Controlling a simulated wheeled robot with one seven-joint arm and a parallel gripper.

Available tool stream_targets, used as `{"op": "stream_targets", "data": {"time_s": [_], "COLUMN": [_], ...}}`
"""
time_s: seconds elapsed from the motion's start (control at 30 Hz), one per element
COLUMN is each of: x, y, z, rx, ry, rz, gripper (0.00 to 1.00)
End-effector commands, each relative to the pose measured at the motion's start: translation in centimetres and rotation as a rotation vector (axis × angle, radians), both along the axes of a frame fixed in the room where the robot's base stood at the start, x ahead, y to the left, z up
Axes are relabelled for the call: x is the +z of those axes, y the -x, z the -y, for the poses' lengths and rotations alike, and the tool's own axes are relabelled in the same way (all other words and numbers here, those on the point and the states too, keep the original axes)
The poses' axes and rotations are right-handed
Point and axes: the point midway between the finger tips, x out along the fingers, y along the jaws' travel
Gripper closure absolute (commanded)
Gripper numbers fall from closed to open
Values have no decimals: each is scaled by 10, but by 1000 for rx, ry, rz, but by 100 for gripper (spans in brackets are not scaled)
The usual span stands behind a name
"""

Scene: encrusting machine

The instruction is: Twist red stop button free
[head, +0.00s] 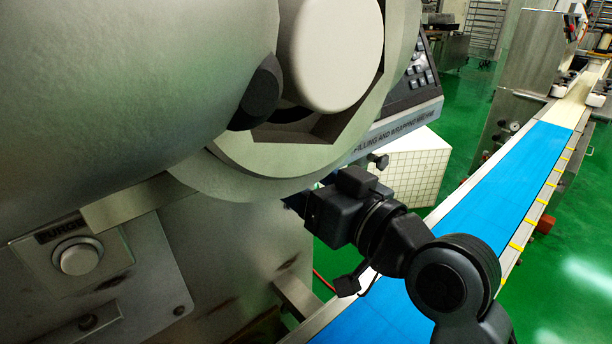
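No red stop button can be made out in the head view. A large grey machine fills the left and top. On its lower left panel is a round pale button (77,258) under a label that seems to read "PURGE". My gripper (298,203) is at the end of my black arm, which comes up from the lower right. The gripper points left, toward the machine's front. Its fingers are hidden behind or against the machine housing, so I cannot see whether they are open or hold anything.
A blue conveyor belt (510,185) runs from bottom centre to upper right, beneath and beside my arm. A keypad panel (408,88) sits behind the machine's round head. A white gridded box (410,165) stands behind my wrist. Green floor (570,290) is clear at the right.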

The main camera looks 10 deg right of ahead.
Motion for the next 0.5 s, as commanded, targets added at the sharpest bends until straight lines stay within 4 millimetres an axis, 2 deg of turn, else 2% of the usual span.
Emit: {"op": "stream_targets", "data": {"time_s": [0.13,0.5], "x": [0,0], "y": [0,0], "z": [0,0], "rx": [0,0], "ry": [0,0], "rz": [0,0], "gripper": [33,68]}}
